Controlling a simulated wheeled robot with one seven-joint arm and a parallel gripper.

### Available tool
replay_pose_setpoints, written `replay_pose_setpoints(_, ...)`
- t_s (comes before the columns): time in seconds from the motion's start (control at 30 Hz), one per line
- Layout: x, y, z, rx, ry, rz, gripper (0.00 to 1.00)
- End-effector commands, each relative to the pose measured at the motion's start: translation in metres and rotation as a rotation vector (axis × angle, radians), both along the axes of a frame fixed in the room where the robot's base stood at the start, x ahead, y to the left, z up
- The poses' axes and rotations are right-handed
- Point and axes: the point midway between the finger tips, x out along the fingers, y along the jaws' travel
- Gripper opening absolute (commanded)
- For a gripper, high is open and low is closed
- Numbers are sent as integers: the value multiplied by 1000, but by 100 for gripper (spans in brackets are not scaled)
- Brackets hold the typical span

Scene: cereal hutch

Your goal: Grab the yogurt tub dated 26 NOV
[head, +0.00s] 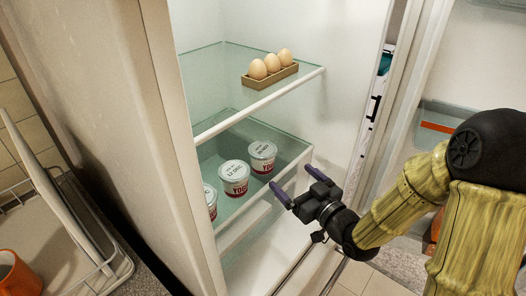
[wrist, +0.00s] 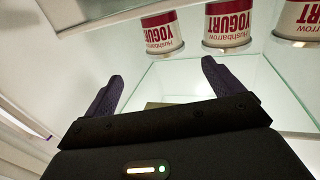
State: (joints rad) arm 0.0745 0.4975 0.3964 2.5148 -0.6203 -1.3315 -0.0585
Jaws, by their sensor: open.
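Three white yogurt tubs with red lettering stand on the lower glass fridge shelf. The right tub (head: 262,157) is farthest back in the head view; its lid print is small and I cannot read its date surely. The middle tub (head: 234,178) has a lid that appears to read 12 DEC. The left tub (head: 209,200) is partly hidden by the fridge's side, its date unreadable. My gripper (head: 293,180) is open and empty, at the shelf's front edge, right of the right tub and apart from it. The wrist view shows tubs (wrist: 162,34) upside down beyond the fingers, lids hidden.
A carton with three eggs (head: 270,80) sits on the upper glass shelf (head: 230,117), above the tubs. The open fridge door (head: 408,80) is at right. A dish rack (head: 100,262) and orange mug (head: 15,272) are at lower left.

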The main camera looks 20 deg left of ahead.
Motion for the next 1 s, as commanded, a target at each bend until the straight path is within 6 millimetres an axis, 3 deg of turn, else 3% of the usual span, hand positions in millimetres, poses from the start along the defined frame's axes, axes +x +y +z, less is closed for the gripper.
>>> replay_pose_setpoints(0.43, 47, 61, -1, 1, 0, 2, 92)
replay_pose_setpoints(0.87, 53, 67, -1, 1, 1, 1, 92)
replay_pose_setpoints(1.0, 58, 79, -2, 1, 0, 3, 92)
